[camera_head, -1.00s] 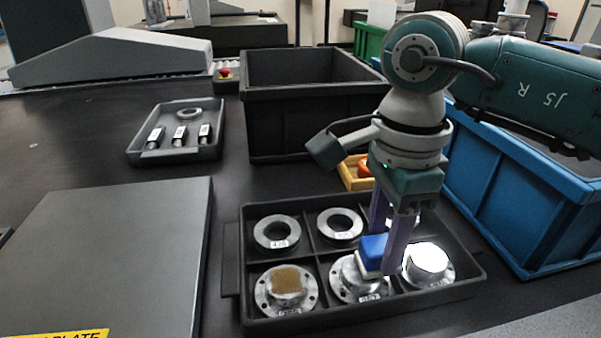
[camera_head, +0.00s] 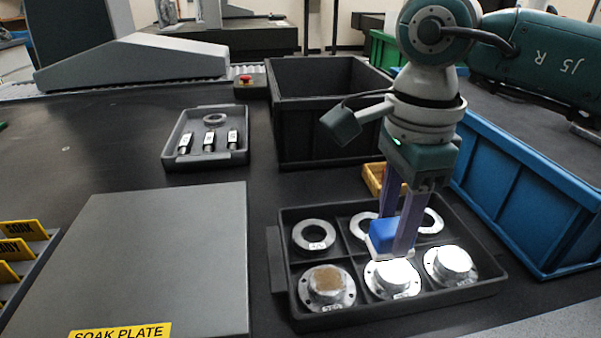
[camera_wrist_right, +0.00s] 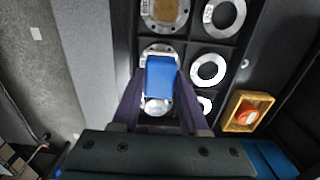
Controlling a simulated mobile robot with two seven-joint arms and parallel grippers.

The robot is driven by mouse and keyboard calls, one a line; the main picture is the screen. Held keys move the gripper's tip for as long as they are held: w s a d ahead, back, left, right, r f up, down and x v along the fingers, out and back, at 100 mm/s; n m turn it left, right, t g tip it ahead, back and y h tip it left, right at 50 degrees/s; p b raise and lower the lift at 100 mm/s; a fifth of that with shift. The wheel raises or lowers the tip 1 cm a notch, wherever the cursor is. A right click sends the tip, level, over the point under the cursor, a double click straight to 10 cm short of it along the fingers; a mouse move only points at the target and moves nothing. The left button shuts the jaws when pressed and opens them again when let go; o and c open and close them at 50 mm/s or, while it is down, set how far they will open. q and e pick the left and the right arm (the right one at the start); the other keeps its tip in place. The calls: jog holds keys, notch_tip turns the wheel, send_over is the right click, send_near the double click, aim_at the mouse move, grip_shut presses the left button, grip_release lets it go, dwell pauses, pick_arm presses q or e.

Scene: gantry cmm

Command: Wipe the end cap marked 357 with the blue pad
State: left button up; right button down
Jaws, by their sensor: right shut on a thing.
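My right gripper (camera_head: 403,250) is shut on the blue pad (camera_head: 383,235), which has a pale underside. The pad is at the middle front end cap (camera_head: 393,280) of the dark tray (camera_head: 400,312), near its top; I cannot tell whether they touch. In the right wrist view the pad (camera_wrist_right: 161,79) hides much of this cap, between the right gripper's fingers (camera_wrist_right: 160,95). A left front cap (camera_head: 328,288) bears a brown patch, and a right front cap (camera_head: 450,265) looks bare. The cap labels are too small to read surely. My left gripper is out of view.
Metal rings (camera_head: 314,236) lie in the tray's back row. A blue bin (camera_head: 530,190) stands right, a black bin (camera_head: 320,120) behind, and a small yellow tray (camera_head: 374,177) between. The grey soak plate (camera_head: 165,260) lies left. A parts tray (camera_head: 205,155) stands farther back.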

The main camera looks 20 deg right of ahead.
notch_tip(320, 180, up, 3)
jog(key=shift+r+p, duration=0.15)
jog(key=shift+p, duration=0.8)
jog(key=shift+r, duration=0.1)
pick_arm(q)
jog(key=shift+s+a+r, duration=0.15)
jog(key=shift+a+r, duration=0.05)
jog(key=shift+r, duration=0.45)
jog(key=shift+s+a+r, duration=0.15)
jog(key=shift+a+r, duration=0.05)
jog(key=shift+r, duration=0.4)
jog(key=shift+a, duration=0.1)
